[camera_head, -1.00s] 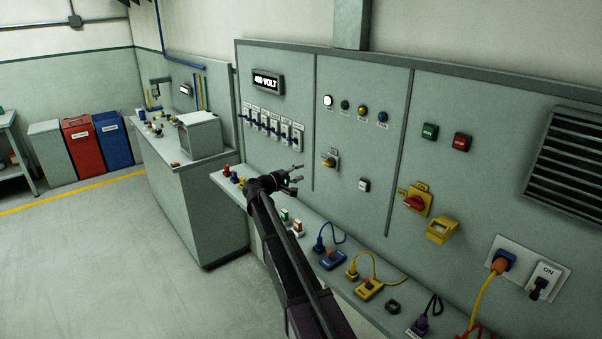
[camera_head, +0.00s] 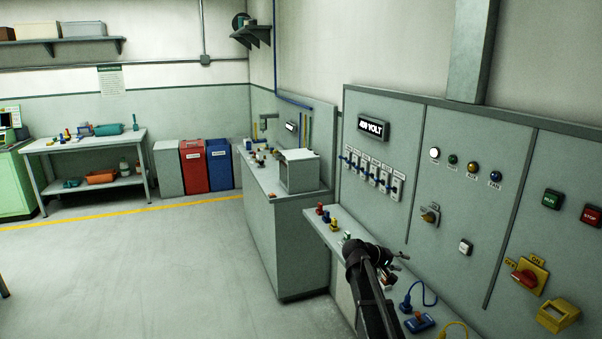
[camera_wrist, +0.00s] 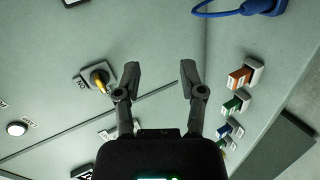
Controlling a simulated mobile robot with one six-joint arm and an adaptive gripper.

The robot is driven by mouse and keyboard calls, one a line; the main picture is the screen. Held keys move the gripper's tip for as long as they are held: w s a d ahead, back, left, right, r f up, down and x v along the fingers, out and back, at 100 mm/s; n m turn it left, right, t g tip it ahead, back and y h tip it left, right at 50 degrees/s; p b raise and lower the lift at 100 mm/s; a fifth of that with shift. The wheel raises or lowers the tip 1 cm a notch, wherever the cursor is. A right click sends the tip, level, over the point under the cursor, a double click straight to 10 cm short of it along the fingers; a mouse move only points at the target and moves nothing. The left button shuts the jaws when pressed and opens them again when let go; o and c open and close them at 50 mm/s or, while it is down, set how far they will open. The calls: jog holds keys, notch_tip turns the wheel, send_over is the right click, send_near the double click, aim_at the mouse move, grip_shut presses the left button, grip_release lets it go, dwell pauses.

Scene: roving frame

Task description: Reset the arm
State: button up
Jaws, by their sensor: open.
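My gripper (camera_head: 398,262) is at the end of my dark arm, in front of the grey control panel (camera_head: 420,150) and above its narrow shelf (camera_head: 318,224). In the wrist view my gripper (camera_wrist: 160,80) has its two fingers apart, with nothing between them. A rotary switch with a yellow handle (camera_wrist: 99,79) is on the panel beside the left finger, apart from it. Orange, green and blue parts on the shelf show to the right of the fingers, the orange one (camera_wrist: 240,78) nearest.
A blue plug and cord (camera_head: 418,322) lie on the shelf close to my arm. A grey bench (camera_head: 290,245) with a box (camera_head: 299,170) stands beyond the panel. Red (camera_head: 193,165) and blue bins (camera_head: 218,164) stand farther back. The floor at left is clear.

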jog(key=s+a+f+g+y, duration=0.1)
jog(key=s+a+f+y, duration=0.2)
jog(key=s, duration=0.6)
jog(key=s+a+f+m+g+y, duration=0.1)
jog(key=s+a+f+y, duration=0.3)
jog(key=s+a, duration=0.3)
jog(key=s+a+f+m+g+y, duration=0.1)
jog(key=s+a+f+y, duration=0.2)
jog(key=s, duration=0.9)
jog(key=shift+a+f+g+y, duration=0.3)
jog(key=shift+a+f+y, duration=0.05)
jog(key=shift+a+y, duration=0.8)
